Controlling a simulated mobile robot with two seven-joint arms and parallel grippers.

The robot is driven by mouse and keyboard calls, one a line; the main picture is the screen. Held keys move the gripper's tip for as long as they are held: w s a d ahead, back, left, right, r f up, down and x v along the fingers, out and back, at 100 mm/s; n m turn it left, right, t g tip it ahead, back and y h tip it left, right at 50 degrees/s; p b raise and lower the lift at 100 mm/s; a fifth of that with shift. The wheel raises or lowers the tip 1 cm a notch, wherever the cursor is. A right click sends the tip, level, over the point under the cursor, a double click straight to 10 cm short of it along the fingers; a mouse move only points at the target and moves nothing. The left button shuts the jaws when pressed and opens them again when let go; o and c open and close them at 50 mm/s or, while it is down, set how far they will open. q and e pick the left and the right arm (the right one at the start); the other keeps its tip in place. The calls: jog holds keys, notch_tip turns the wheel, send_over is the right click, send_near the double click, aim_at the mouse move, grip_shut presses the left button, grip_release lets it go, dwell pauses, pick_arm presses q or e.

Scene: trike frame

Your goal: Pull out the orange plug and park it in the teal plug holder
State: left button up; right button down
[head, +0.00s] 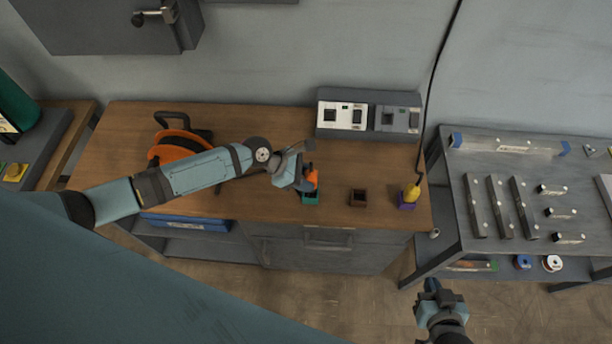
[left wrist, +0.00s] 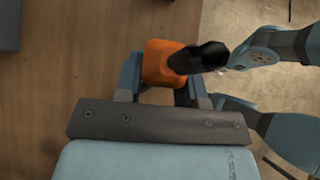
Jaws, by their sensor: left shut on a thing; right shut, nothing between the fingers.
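My left gripper (head: 306,181) is shut on the orange plug (head: 313,179) over the workbench. In the left wrist view the plug (left wrist: 160,62) sits between the two fingers, with a black part sticking out to the right. The teal plug holder (head: 311,199) is directly below the plug in the head view. The plug's lower end meets the holder's top edge in the picture; I cannot tell whether it is seated inside or just above. My right gripper (head: 431,288) is shut and empty, low in front of the bench.
A socket panel (head: 369,97) stands at the back of the wooden bench (head: 260,120). A brown holder (head: 357,198) is empty; a purple holder (head: 406,206) carries a yellow plug (head: 412,191) with a hanging black cable.

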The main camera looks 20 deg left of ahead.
pick_arm(q)
jog(key=shift+p, duration=0.3)
dwell(0.5)
jog(key=shift+p, duration=0.4)
dwell(0.5)
jog(key=shift+f+b, duration=0.9)
jog(key=shift+f, duration=1.15)
jog(key=o, duration=1)
jog(key=b+v, duration=0.1)
jog(key=v, duration=1.3)
